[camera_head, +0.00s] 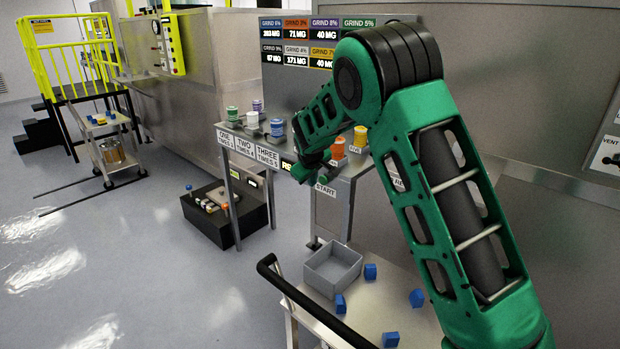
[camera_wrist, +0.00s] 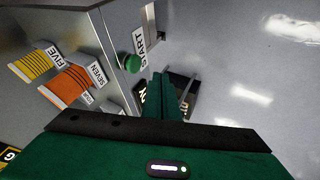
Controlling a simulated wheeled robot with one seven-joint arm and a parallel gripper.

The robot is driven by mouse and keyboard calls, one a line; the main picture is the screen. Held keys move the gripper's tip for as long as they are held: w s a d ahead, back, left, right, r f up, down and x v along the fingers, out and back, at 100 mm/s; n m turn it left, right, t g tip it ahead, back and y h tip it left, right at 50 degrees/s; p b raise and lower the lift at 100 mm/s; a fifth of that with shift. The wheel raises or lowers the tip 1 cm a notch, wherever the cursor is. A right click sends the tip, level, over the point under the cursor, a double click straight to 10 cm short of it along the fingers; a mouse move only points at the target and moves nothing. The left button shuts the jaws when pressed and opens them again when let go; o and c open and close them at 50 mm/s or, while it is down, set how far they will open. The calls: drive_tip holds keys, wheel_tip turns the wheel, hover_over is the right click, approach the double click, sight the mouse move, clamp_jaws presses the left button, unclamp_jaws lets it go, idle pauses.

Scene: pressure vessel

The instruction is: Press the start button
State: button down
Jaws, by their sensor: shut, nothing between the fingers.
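A round green button (camera_wrist: 131,63) shows in the wrist view, beside a white START label (camera_wrist: 142,38) on the front edge of the metal bench. In the head view the START label (camera_head: 325,188) shows just right of and below my gripper (camera_head: 303,174); I cannot make out the button there. In the wrist view my gripper's fingers (camera_wrist: 160,78) are together and empty. Their tips appear close to the button, below and right of it in the picture. I cannot tell whether they touch it.
A cart with a grey bin (camera_head: 332,268) and several blue blocks stands in front. A black box (camera_head: 205,222) sits on the floor. Open floor lies left.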

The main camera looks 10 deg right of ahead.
sight(320, 179)
drive_tip(key=shift+w+d+f, duration=0.45)
drive_tip(key=shift+w+d, duration=0.2)
drive_tip(key=shift+w, duration=0.05)
drive_tip(key=shift+w+d+f, duration=0.4)
drive_tip(key=shift+w+d, duration=0.2)
drive_tip(key=shift+w, duration=0.1)
drive_tip(key=shift+w+d+f, duration=0.45)
drive_tip(key=shift+w+d, duration=0.2)
drive_tip(key=shift+w, duration=0.05)
